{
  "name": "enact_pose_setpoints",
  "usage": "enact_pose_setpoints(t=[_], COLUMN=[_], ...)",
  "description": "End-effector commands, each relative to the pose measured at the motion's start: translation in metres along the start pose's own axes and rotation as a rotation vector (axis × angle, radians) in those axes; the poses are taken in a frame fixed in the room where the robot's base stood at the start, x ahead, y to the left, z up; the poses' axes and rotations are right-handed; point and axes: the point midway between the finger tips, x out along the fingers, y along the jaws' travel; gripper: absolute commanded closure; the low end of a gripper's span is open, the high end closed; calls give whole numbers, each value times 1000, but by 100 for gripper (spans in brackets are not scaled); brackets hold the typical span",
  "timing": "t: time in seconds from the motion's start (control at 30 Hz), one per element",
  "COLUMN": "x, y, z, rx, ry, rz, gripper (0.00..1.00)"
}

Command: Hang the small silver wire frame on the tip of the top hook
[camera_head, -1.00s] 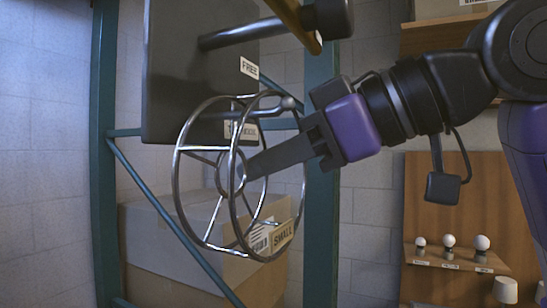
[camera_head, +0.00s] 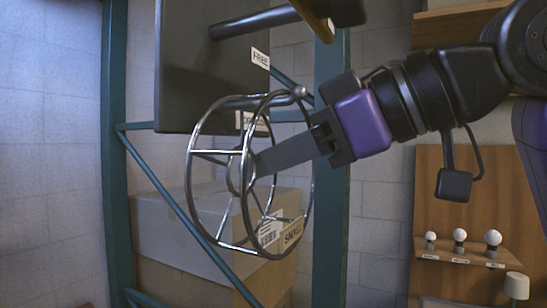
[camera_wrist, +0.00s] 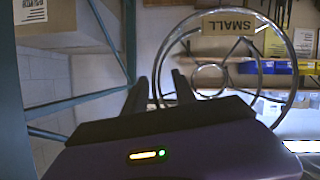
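The silver wire frame (camera_head: 190,170) has two large rings joined by spokes and a small inner ring.
Another bar (camera_head: 255,20) juts out higher on the board, above a FREE label. Teal rack posts (camera_head: 331,200) stand close by. Bulbs sit on a small wooden shelf (camera_head: 460,256) at right.

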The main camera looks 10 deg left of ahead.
Motion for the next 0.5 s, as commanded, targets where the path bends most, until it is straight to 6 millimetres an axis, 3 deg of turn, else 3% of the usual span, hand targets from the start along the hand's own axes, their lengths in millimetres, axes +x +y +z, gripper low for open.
enact_pose_setpoints(t=[0.3, 0.5], x=[-2, -25], y=[0, 0], z=[1, 2], rx=[0, -1], ry=[-1, 1], rz=[0, 2], gripper=[67, 67])
